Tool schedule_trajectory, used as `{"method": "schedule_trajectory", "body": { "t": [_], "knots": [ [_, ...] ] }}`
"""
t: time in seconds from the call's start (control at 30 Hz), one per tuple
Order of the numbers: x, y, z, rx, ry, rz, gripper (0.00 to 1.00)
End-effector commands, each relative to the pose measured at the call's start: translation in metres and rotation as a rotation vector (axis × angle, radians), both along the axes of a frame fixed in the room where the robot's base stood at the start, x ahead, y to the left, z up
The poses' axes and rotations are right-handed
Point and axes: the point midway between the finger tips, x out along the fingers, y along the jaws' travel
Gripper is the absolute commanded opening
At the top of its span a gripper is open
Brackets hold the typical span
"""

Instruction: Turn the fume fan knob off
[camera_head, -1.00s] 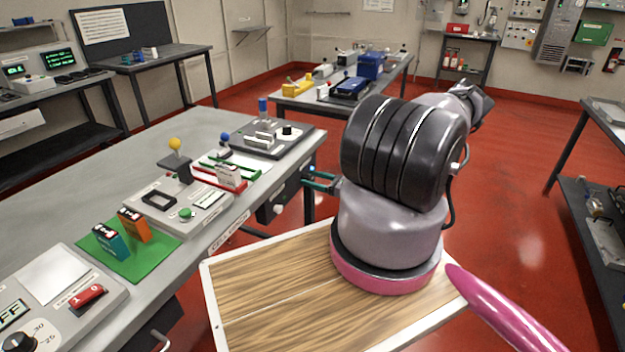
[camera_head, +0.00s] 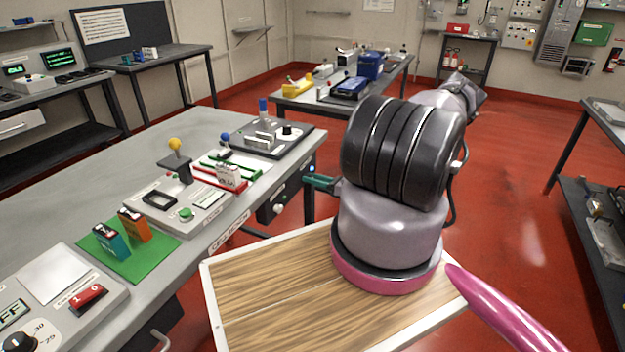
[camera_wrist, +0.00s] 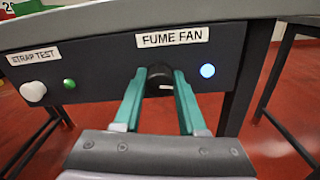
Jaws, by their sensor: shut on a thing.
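The fume fan knob (camera_wrist: 158,78) is dark and round, under the FUME FAN label (camera_wrist: 172,38) on the bench's front panel. A short white mark shows on its right side. A round light (camera_wrist: 207,70) to its right glows pale blue; this light also shows in the head view (camera_head: 311,168). My gripper (camera_wrist: 159,86) has its two green fingers on either side of the knob, shut on it. In the head view my gripper (camera_head: 308,182) reaches left to the panel, and the knob is hidden there.
A white STRAP TEST knob (camera_wrist: 33,91) and a green light (camera_wrist: 69,84) sit left on the same panel. A bench leg (camera_wrist: 246,80) stands close on the right. The bench top (camera_head: 60,190) overhangs above, carrying battery gear. Red floor is open to the right.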

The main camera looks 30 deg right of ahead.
Motion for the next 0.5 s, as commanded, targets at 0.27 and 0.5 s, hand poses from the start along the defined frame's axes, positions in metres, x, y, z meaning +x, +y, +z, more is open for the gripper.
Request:
{"method": "schedule_trajectory", "body": {
  "t": [0.27,0.5],
  "knots": [
    [0.0011,-0.0010,-0.0003,0.198,0.157,0.001,0.00],
    [0.0013,-0.0022,-0.0012,0.378,0.298,0.000,0.00]
  ]
}}
